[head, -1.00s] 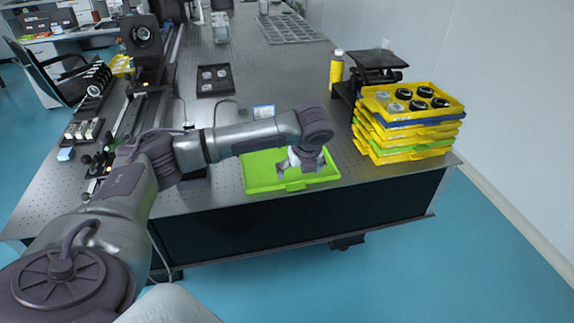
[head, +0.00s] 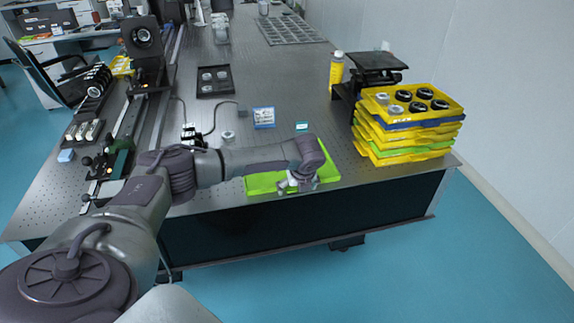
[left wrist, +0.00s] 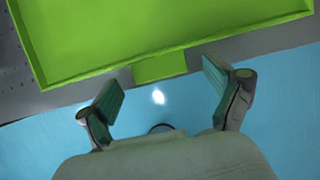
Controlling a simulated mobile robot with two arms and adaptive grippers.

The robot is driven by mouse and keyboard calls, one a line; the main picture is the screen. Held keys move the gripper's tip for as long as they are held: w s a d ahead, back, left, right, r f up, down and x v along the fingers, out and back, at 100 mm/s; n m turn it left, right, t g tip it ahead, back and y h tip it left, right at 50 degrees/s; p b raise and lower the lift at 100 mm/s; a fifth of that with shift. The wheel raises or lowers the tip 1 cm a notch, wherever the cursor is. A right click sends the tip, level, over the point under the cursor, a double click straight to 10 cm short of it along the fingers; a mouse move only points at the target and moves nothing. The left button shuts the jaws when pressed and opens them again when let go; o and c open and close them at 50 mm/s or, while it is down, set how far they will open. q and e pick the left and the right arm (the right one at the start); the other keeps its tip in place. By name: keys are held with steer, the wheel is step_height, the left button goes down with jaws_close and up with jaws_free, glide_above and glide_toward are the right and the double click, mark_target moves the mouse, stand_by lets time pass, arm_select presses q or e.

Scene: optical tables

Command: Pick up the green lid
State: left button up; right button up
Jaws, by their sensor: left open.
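The green lid (head: 262,184) is a shallow, bright green rectangular piece with a raised rim. It lies at the front edge of the optical table, and my left arm covers much of it in the head view. My left gripper (head: 294,186) is at the lid's front edge. In the left wrist view the lid (left wrist: 150,30) fills the top, with a short tab (left wrist: 160,67) on its near side. The left gripper (left wrist: 161,86) is open there, its fingers spread to either side of the tab and nothing between them. My right gripper is not in view.
A stack of yellow, blue and green trays (head: 410,136) stands to the right, with a yellow bottle (head: 337,70) behind it. A black tray (head: 214,81) and small blue-edged box (head: 264,117) lie farther back. Blue floor is open before the table.

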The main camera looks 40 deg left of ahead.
arm_select(q)
steer(key=shift+c, duration=0.2)
jaws_close()
